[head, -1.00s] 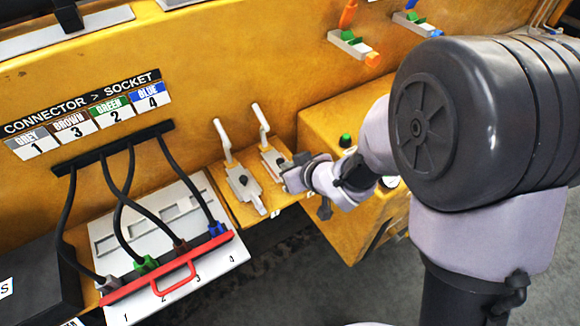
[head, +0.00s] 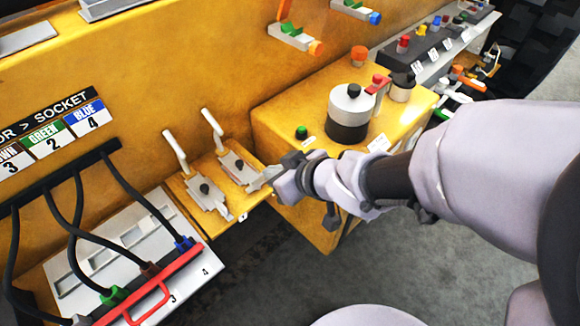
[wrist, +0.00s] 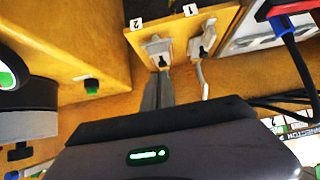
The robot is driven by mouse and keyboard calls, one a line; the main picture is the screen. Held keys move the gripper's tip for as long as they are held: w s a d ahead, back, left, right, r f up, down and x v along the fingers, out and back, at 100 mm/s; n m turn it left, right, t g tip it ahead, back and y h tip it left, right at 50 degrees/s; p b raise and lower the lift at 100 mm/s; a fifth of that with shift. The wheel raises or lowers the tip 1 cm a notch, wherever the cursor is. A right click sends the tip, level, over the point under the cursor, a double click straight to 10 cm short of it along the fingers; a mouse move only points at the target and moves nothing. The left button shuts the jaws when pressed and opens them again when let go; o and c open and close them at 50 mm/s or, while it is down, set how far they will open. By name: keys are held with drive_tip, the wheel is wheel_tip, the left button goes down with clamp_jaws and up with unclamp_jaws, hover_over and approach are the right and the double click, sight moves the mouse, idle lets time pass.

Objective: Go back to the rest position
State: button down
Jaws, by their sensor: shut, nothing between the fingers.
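My gripper (head: 264,180) is at the right lever unit in the head view. In the wrist view my gripper's fingers (wrist: 159,88) are together with nothing between them, pointing at the lever marked 2. Whether the fingertips touch that unit I cannot tell. The right lever (head: 212,128) and the left lever (head: 174,149) have white handles, both tilted up toward the yellow wall. The wrist view shows the plate with labels 1 and 2 (wrist: 172,22) from another side.
A yellow box (head: 290,110) with a green button (head: 301,132) and a black-and-silver knob (head: 348,112) stands right of the levers. At left, black cables run to a white socket panel (head: 130,235) with a red bar (head: 150,285). Grey floor (head: 390,265) lies open in front.

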drive_tip(key=w+d+r+m+t+h, duration=0.1)
drive_tip(key=d+r+m+t+h, duration=0.2)
drive_tip(key=d+r, duration=0.3)
drive_tip(key=w+d+r+m+t+h, duration=0.2)
drive_tip(key=d+r+m, duration=0.15)
drive_tip(key=d, duration=0.55)
drive_tip(key=s+d+m+g+h, duration=0.1)
drive_tip(key=s+d+m+h, duration=0.25)
drive_tip(key=d, duration=0.35)
drive_tip(key=s+a+f+m+g+y, duration=0.1)
drive_tip(key=s+a+m+g, duration=0.1)
drive_tip(key=s, duration=0.4)
drive_tip(key=s+a+f+m+g+y, duration=0.1)
drive_tip(key=s+a+m+g+y, duration=0.1)
drive_tip(key=s, duration=0.4)
drive_tip(key=shift+s+a+f+g+b, duration=0.2)
drive_tip(key=shift+s+a+g+b, duration=0.1)
drive_tip(key=shift+a+g+b, duration=0.15)
